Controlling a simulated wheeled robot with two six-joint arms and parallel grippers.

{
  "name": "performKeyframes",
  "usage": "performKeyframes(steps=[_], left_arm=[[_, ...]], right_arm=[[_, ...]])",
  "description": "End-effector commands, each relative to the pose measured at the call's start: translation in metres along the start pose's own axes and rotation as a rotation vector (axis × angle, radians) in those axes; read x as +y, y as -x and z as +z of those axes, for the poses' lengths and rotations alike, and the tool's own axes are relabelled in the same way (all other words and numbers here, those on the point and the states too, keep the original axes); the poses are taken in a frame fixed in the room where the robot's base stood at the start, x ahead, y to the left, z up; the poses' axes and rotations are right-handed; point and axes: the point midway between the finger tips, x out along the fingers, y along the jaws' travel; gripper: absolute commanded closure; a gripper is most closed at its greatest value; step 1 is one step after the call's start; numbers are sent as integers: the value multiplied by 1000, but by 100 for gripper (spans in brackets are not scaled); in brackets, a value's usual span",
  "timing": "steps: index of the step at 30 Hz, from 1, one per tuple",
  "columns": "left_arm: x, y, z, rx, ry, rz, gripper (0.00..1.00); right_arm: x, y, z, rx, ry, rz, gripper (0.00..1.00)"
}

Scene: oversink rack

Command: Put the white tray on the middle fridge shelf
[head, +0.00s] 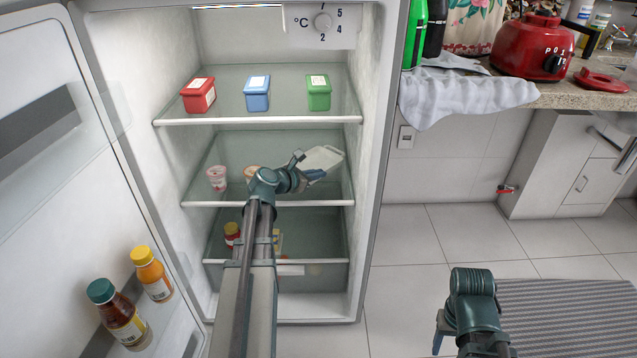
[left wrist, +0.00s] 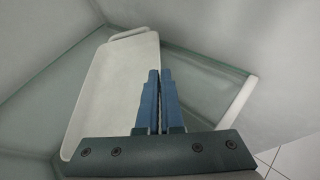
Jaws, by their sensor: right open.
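The white tray (head: 323,158) is inside the fridge at the level of the middle shelf (head: 230,203), toward its right side. My left gripper (head: 312,175) reaches in from the front and is shut on the tray's near edge. In the left wrist view the tray (left wrist: 115,85) lies left of and behind the closed fingers (left wrist: 160,100), above the glass shelf. I cannot tell whether it rests on the glass. My right gripper (head: 439,338) is open and empty outside the fridge, low over the floor; its fingers are partly hidden.
Two small cups, one a yogurt cup (head: 217,178), stand on the middle shelf's left. Red (head: 198,96), blue (head: 257,94) and green (head: 319,93) boxes stand on the shelf above. The open door (head: 60,130) holds bottles. The fridge's right wall (head: 368,130) is near the tray.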

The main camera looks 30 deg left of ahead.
Motion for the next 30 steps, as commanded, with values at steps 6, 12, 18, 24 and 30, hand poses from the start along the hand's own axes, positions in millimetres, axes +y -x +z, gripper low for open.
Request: performKeyframes(steps=[6,12,18,24,30], left_arm=[[3,-5,-10,1,2,5,100],[2,-5,-11,1,2,5,100],[2,-6,-12,1,2,4,75],[2,-6,-12,1,2,4,67],[2,-4,-8,1,2,4,67]], right_arm=[[-1,-10,-1,0,-3,0,43],[-1,-12,-1,0,-3,0,43],[-1,-13,-1,0,-4,0,43],[-1,-13,-1,0,-4,0,43],[-1,-9,0,0,-3,0,43]])
